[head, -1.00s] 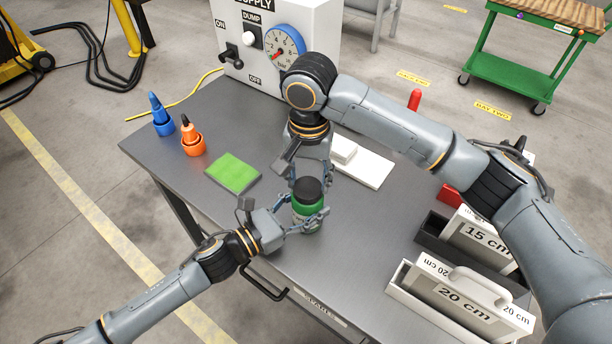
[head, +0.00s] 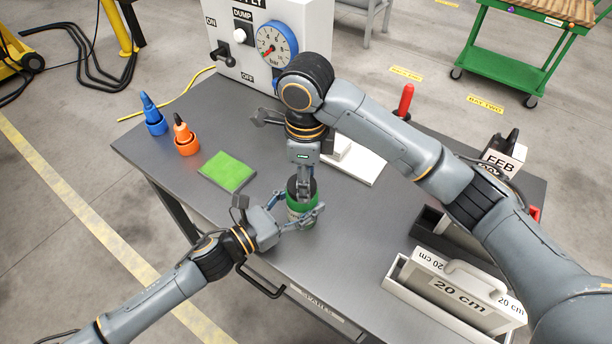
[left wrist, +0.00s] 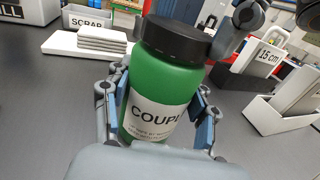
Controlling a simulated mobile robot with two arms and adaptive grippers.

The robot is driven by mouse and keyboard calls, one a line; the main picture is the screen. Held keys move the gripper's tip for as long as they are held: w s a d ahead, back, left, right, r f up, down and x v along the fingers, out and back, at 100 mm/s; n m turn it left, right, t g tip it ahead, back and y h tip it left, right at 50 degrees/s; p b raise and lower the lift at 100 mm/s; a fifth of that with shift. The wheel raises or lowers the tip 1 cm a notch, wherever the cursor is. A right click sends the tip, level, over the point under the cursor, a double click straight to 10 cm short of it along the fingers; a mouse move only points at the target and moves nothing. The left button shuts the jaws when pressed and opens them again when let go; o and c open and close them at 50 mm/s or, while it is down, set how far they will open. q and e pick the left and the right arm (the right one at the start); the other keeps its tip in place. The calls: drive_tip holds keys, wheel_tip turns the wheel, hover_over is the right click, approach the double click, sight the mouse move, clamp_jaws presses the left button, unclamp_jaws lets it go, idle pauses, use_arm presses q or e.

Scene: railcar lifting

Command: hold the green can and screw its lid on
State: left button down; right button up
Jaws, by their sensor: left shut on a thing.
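The green can (head: 301,211) stands upright on the grey table. Its black lid (left wrist: 178,40) sits on its top in the left wrist view. My left gripper (head: 299,220) is shut around the can's lower body; its blue-padded fingers flank the can in the left wrist view. My right gripper (head: 303,184) points down from above, at the lid. Its fingers partly cover the lid in the head view. Parts of it show beside the lid in the left wrist view, but I cannot tell whether they grip it.
A green pad (head: 228,171), an orange bottle (head: 186,139) and a blue bottle (head: 153,118) are to the left. A supply box with a gauge (head: 275,45) stands behind. The table's front edge is close to the can.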

drive_tip(key=o, duration=0.8)
drive_tip(key=shift+o, duration=0.2)
drive_tip(key=shift+r, duration=2.25)
